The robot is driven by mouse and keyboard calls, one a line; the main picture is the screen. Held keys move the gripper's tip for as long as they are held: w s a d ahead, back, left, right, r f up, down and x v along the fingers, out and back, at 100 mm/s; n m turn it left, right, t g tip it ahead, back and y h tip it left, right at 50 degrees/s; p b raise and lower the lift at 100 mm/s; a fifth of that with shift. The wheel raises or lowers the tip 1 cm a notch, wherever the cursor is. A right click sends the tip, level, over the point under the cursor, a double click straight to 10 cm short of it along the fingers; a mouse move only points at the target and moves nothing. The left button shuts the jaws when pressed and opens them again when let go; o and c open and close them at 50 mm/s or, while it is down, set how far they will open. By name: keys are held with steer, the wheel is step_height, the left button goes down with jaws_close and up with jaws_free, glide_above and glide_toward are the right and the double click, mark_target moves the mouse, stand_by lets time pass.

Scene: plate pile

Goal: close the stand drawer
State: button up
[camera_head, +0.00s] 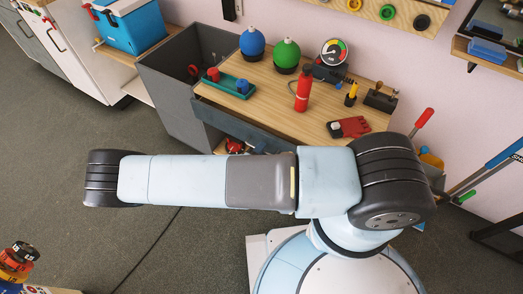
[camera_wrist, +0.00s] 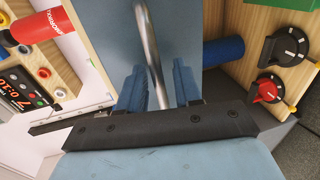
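In the wrist view a blue panel (camera_wrist: 196,22), which looks like a drawer front, stands ahead of my gripper. A bare metal bar handle (camera_wrist: 151,45) runs along it. My gripper (camera_wrist: 160,85) has its two blue fingers apart, with the handle showing between them. I see a gap beside the handle, and cannot tell whether either finger touches it. My gripper is hidden in the head view. How far the drawer stands out cannot be told from the wrist view.
The head view shows a wooden bench top (camera_head: 268,98) with a red bottle (camera_head: 303,88), a gauge (camera_head: 333,53) and a red glove (camera_head: 348,127). Black and red knobs (camera_wrist: 268,90) sit right of the panel in the wrist view. Open floor (camera_head: 90,240) lies left.

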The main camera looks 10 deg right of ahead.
steer(key=shift+w+d, duration=0.1)
steer(key=shift+w, duration=0.1)
steer(key=shift+c, duration=0.5)
jaws_close()
steer(key=shift+f, duration=0.1)
